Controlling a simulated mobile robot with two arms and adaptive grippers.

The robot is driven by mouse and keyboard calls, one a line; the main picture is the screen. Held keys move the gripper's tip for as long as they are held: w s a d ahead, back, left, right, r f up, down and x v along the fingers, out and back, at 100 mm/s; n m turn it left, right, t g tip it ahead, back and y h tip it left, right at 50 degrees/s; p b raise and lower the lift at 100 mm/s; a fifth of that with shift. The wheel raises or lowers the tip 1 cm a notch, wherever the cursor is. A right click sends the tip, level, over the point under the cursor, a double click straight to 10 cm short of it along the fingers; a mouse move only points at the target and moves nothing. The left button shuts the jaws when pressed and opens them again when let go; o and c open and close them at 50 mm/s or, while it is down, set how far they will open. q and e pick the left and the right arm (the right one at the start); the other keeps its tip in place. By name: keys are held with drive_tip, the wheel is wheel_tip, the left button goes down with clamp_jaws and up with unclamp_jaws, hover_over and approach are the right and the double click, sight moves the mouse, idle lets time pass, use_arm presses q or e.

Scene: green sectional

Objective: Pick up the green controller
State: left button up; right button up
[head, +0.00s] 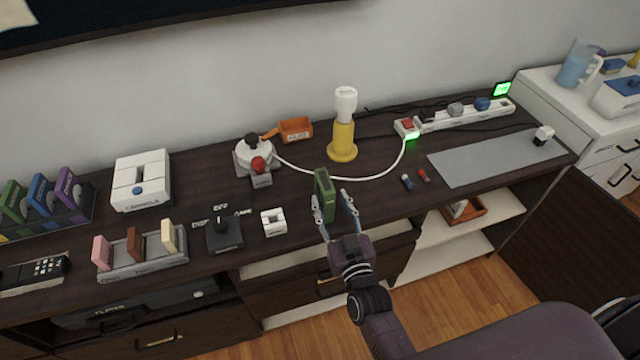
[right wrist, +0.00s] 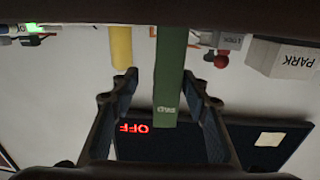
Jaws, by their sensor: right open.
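The green controller (head: 325,194) is a narrow upright green slab near the front edge of the dark tabletop. My right gripper (head: 334,206) reaches in from the front with its fingers open around the slab. In the right wrist view, the green controller (right wrist: 170,85) runs down from the top between the two fingers of my right gripper (right wrist: 165,90). A gap shows between the slab and the left finger; the other finger is close, and I cannot tell whether it touches. My left gripper is not in view.
A yellow lamp (head: 343,136) stands behind the controller. A white cable (head: 345,178) crosses the tabletop behind. A grey mat (head: 485,160) lies at right, mostly bare.

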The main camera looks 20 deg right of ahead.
sight(319, 178)
drive_tip(key=shift+w, duration=0.55)
drive_tip(key=shift+w+r, duration=0.2)
drive_tip(key=shift+w, duration=0.9)
drive_tip(key=w, duration=0.3)
drive_tip(key=w+p, duration=0.1)
drive_tip(key=shift+w+a+r, duration=0.15)
drive_tip(key=shift+a+r, duration=0.05)
drive_tip(key=shift+a, duration=0.15)
drive_tip(key=shift+w, duration=0.35)
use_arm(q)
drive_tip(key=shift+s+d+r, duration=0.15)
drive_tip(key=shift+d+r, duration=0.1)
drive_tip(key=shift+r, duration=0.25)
use_arm(e)
clamp_jaws()
